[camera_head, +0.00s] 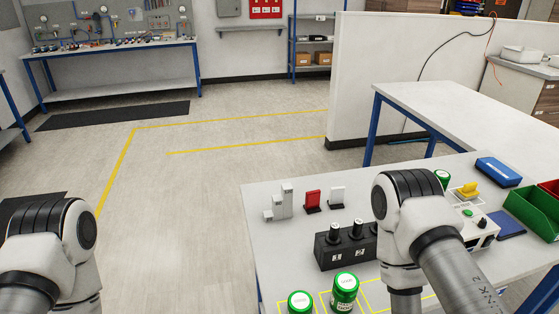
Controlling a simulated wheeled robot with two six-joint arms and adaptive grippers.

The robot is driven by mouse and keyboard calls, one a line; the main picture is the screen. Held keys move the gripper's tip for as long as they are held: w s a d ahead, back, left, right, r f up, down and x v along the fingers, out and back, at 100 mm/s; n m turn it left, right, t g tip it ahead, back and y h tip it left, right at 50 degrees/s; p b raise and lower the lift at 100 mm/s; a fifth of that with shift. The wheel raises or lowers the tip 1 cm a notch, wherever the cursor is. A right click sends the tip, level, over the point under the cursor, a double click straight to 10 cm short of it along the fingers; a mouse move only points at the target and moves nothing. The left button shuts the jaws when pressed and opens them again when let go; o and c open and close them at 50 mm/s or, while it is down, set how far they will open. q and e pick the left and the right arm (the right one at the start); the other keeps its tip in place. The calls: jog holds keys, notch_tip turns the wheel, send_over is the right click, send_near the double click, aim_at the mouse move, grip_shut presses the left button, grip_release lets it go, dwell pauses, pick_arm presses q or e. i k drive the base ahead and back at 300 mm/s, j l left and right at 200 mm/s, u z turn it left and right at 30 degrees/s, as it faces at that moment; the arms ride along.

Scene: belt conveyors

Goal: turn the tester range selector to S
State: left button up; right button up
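A white box that looks like the tester (485,240) sits on the white table at the right, just right of my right arm. A green button and a dark knob (482,223) show on its top. The knob may be the range selector; its setting and any letters are too small to read. My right arm crosses in front of the table and hides part of the area left of the tester. My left arm is at the lower left, over the floor. Neither gripper shows, so I cannot tell what they hold.
A black block (338,252) marked 1 and 2 holds dark plugs. Green-lidded jars (345,290) stand at the front in yellow outlines. Grey steps (278,204), red and white pieces, a yellow piece (468,190), a blue case (498,172) and a green bin (530,212) are around.

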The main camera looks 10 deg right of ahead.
aim_at(482, 224)
jog(key=k+z, duration=0.15)
jog(key=z, duration=0.3)
jog(key=k+j+z, duration=0.1)
jog(key=z, duration=0.35)
jog(key=k+l+z, duration=0.1)
jog(key=z, duration=0.35)
jog(key=k, duration=0.1)
